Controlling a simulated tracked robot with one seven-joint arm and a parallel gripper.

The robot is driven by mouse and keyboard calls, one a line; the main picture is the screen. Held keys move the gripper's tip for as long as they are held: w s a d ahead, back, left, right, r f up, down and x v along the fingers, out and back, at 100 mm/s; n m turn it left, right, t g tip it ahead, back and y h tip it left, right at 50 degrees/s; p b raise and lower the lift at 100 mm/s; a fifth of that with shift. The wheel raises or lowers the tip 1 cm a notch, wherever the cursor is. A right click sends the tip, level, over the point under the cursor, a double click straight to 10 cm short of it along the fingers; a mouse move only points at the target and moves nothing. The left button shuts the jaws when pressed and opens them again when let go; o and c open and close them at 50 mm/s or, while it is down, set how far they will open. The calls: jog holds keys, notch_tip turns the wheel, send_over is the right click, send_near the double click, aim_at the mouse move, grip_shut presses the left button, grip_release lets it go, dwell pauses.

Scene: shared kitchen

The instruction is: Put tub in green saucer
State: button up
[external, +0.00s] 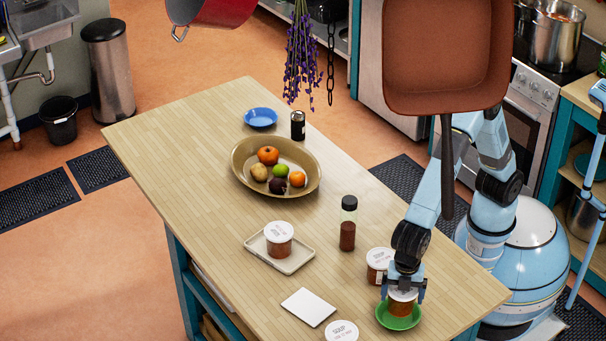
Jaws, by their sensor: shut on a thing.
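My gripper (403,287) points down at the front right of the table. It is shut on a tub (401,306) with reddish-brown contents and a pale lid. The tub is upright over the green saucer (385,318), within its rim in this view. I cannot tell whether the tub's base touches the saucer. The gripper hides part of the lid and upper side of the tub.
Another soup tub (377,262) stands just behind my gripper, and one (342,332) is cut off at the front edge. A tub (279,240) sits on a tray (254,246). A bottle (348,225), white card (308,307) and fruit bowl (245,178) are farther left. A pan (446,50) hangs above.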

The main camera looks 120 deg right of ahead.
jog(key=shift+w+a+f, duration=0.1)
jog(key=shift+w+f, duration=0.2)
jog(key=shift+f, duration=1.55)
jog(key=shift+f, duration=0.1)
jog(key=o, duration=0.9)
